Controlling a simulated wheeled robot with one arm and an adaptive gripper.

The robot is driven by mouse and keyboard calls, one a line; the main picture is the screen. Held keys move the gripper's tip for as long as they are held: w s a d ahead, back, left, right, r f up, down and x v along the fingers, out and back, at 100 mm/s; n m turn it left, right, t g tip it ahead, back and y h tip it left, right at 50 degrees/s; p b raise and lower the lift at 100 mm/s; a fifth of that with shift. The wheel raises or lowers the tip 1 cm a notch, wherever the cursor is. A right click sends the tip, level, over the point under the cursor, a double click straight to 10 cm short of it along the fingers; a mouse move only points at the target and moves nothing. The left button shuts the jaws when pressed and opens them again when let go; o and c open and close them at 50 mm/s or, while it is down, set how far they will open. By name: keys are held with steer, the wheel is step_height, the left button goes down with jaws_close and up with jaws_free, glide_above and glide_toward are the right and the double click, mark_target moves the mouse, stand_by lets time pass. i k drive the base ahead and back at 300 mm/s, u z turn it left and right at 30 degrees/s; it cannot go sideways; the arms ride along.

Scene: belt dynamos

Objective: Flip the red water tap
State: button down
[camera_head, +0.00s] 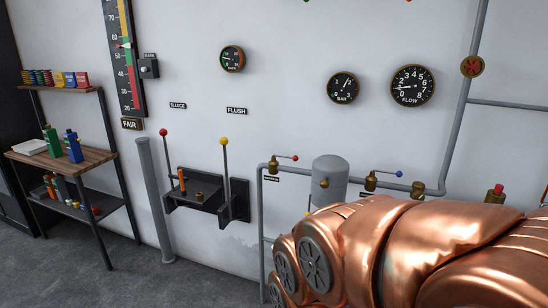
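A brass tap (273,165) with a thin lever ending in a red tip (295,157) sits on the grey pipe left of the grey tank. Its lever points right and lies nearly level. A similar brass tap (370,182) with a blue-tipped lever sits right of the tank, its lever also pointing right. A red wheel valve (472,67) is higher up on the pipe at the right. My gripper is not in view. My copper arm fills the lower right and hides the lower part of the tank and the pipework there.
A grey tank (330,178) stands between the taps. Left of them, a black wall bracket (203,194) carries upright levers with red and yellow knobs. A shelf unit (76,162) with bottles stands far left. Grey floor (150,285) is open at lower left.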

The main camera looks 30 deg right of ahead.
mark_target(296, 159)
steer(key=z, duration=0.35)
steer(key=i, duration=1)
steer(key=u, duration=0.6)
